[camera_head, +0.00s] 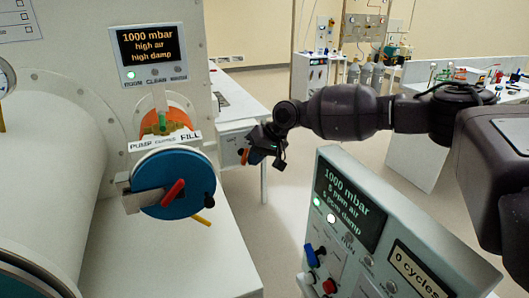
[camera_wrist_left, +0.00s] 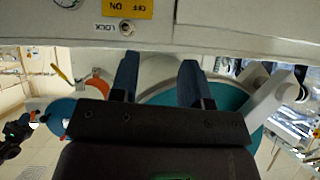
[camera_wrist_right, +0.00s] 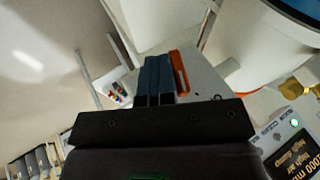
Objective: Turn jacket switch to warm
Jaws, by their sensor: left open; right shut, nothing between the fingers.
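No label naming a jacket switch is readable. In the head view a tilted control panel (camera_head: 378,215) at the lower right carries a blue knob (camera_head: 311,256) and a red knob (camera_head: 329,286); its lower part is cut off. My right gripper (camera_head: 259,154) is shut and empty, in the air between the chamber and this panel. In the right wrist view its fingers (camera_wrist_right: 160,80) are together, with an orange-red bar (camera_wrist_right: 180,72) beside them.
At the left stands a white chamber with a round blue door (camera_head: 175,198) with a red handle (camera_head: 173,193). Above it are a PUMP/FILL label (camera_head: 165,142) and a display (camera_head: 150,55). Benches (camera_head: 415,140) stand behind; floor shows between chamber and panel.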

